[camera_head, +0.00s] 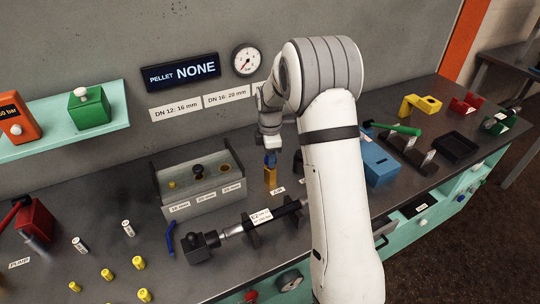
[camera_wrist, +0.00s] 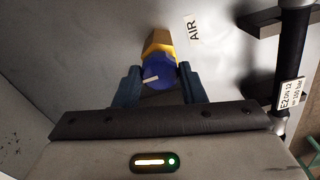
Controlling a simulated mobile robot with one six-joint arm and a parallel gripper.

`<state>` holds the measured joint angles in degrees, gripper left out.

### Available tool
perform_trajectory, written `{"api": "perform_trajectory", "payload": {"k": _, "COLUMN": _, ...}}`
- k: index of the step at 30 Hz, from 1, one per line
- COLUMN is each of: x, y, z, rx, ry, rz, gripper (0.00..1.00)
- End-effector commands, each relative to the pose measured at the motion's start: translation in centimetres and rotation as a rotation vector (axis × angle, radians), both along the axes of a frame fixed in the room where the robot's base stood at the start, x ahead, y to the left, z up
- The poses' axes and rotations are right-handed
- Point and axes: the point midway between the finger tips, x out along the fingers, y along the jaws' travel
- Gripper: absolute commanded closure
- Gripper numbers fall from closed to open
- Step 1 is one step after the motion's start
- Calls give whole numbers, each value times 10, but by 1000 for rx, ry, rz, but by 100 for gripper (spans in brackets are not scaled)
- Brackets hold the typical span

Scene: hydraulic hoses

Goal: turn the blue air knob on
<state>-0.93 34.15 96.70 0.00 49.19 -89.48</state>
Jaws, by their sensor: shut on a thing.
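The blue air knob (camera_wrist: 158,72) sits on a yellow valve body (camera_wrist: 158,42), with a white mark on its face. In the wrist view my gripper (camera_wrist: 160,84) has one finger on each side of the knob and is shut on it. In the head view the blue knob (camera_head: 270,158) shows on top of the yellow valve body (camera_head: 270,177), right below my gripper (camera_head: 270,150). The label AIR (camera_wrist: 194,29) lies beside the valve.
A grey box with several compartments (camera_head: 203,195) stands left of the valve. A hose in a black holder (camera_head: 263,216) lies in front. A blue box (camera_head: 379,163) stands to the right, partly behind my arm. A gauge (camera_head: 246,60) and the display reading NONE (camera_head: 180,72) are on the wall.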

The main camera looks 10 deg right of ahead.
Motion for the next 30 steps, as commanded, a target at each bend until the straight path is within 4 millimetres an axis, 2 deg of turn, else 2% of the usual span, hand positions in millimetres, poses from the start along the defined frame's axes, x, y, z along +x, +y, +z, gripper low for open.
{"api": "perform_trajectory", "payload": {"k": 1, "x": 0, "y": 0, "z": 0, "rx": 0, "ry": -1, "rz": 0, "gripper": 71}}
{"api": "perform_trajectory", "payload": {"k": 7, "x": 0, "y": 0, "z": 0, "rx": 0, "ry": -1, "rz": 0, "gripper": 86}}
{"api": "perform_trajectory", "payload": {"k": 19, "x": 1, "y": 0, "z": -1, "rx": 0, "ry": -3, "rz": -88, "gripper": 86}}
{"api": "perform_trajectory", "payload": {"k": 30, "x": 1, "y": -1, "z": -1, "rx": 0, "ry": -4, "rz": -394, "gripper": 86}}
